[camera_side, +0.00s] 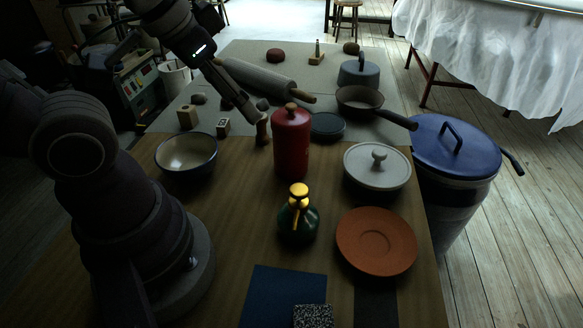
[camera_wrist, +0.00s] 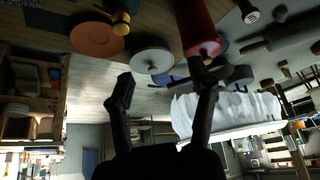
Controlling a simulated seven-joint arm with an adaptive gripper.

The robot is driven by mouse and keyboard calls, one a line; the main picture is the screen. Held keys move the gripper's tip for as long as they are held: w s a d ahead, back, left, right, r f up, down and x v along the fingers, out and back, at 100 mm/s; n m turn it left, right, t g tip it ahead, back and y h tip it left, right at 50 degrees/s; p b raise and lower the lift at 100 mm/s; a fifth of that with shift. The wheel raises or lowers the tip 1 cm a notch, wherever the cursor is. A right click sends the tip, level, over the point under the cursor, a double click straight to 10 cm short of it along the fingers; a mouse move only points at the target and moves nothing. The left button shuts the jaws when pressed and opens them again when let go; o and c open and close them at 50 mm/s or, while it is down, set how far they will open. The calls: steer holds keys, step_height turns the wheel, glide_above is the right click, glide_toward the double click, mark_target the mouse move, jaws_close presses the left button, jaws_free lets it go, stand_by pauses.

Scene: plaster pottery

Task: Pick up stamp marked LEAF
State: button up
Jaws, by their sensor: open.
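No LEAF marking is readable in either view. Small stamp-like wooden pieces stand at the left of the table in the side view: a pale block (camera_side: 187,117), a block with a dark mark on its face (camera_side: 223,127) and a rounded wooden piece (camera_side: 263,131). I cannot tell which, if any, is the LEAF stamp. My gripper (camera_side: 251,112) is above the table, close to the rounded piece and left of the red canister. In the wrist view my gripper (camera_wrist: 162,72) has its fingers wide apart with nothing held between them.
A red canister (camera_side: 291,145) stands right of my gripper. A rolling pin (camera_side: 255,77) lies behind. A bowl (camera_side: 186,153), green bottle (camera_side: 298,222), lidded white pot (camera_side: 377,168), terracotta saucer (camera_side: 376,243) and pan (camera_side: 358,101) surround it. Bare wood shows left of the bottle.

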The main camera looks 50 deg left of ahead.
steer(key=m+g+y, duration=0.4)
steer(key=m+g, duration=0.1)
steer(key=m, duration=1.3)
glide_toward(262, 126)
steer(key=shift+m+y, duration=0.3)
steer(key=x, duration=1.1)
steer(key=shift+w+a+f, duration=0.15)
steer(key=shift+w+a, duration=0.05)
steer(key=c, duration=1)
